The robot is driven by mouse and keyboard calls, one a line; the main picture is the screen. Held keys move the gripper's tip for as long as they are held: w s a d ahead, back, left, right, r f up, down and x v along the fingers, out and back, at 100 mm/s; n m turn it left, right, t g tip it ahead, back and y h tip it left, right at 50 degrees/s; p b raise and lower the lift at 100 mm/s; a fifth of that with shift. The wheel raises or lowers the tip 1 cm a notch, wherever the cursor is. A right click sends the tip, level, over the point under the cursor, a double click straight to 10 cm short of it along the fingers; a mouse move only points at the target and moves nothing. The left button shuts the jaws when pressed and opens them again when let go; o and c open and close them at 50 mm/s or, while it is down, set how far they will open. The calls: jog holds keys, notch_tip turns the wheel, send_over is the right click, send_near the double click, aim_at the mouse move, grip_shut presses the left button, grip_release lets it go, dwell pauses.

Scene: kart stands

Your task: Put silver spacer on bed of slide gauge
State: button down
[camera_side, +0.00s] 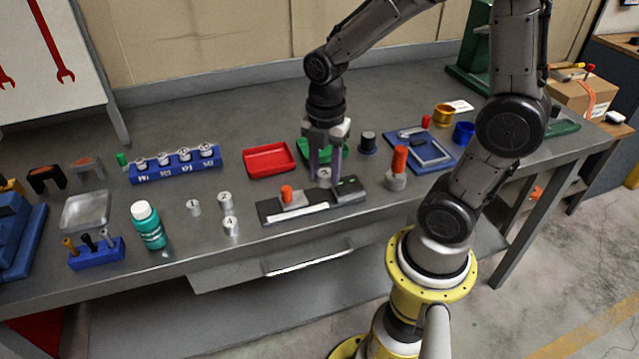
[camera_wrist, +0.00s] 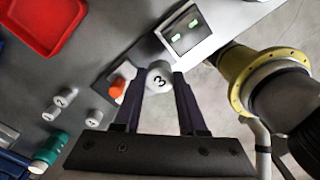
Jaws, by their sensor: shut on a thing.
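A silver spacer (camera_wrist: 159,77) marked 3 is between the two fingertips of my gripper (camera_wrist: 163,80), which is shut on it. In the side view my gripper (camera_side: 325,172) points down, with the spacer (camera_side: 324,183) low between its fingers. The slide gauge (camera_side: 265,213) is a dark bar with a light strip, a slider with an orange knob (camera_side: 287,193) and a readout block (camera_side: 348,187) at its right end. The spacer is at the gap between slider and readout block. I cannot tell whether it touches the bed. The gauge also shows in the wrist view (camera_wrist: 187,30).
Several other silver spacers (camera_side: 226,199) stand left of the gauge. A red tray (camera_side: 269,160) and a green tray (camera_side: 312,146) lie behind it. An orange-handled piece (camera_side: 398,166) stands close to its right. A teal bottle (camera_side: 149,226) stands at front left.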

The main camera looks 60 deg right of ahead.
aim_at(320, 198)
jog(key=shift+w+f, duration=0.45)
jog(key=shift+f, duration=0.1)
jog(key=shift+w+d+f, duration=0.1)
jog(key=shift+w+f, duration=0.1)
jog(key=shift+f, duration=1.55)
jog(key=shift+f, duration=0.1)
jog(key=c, duration=0.8)
grip_release()
jog(key=shift+o, duration=0.2)
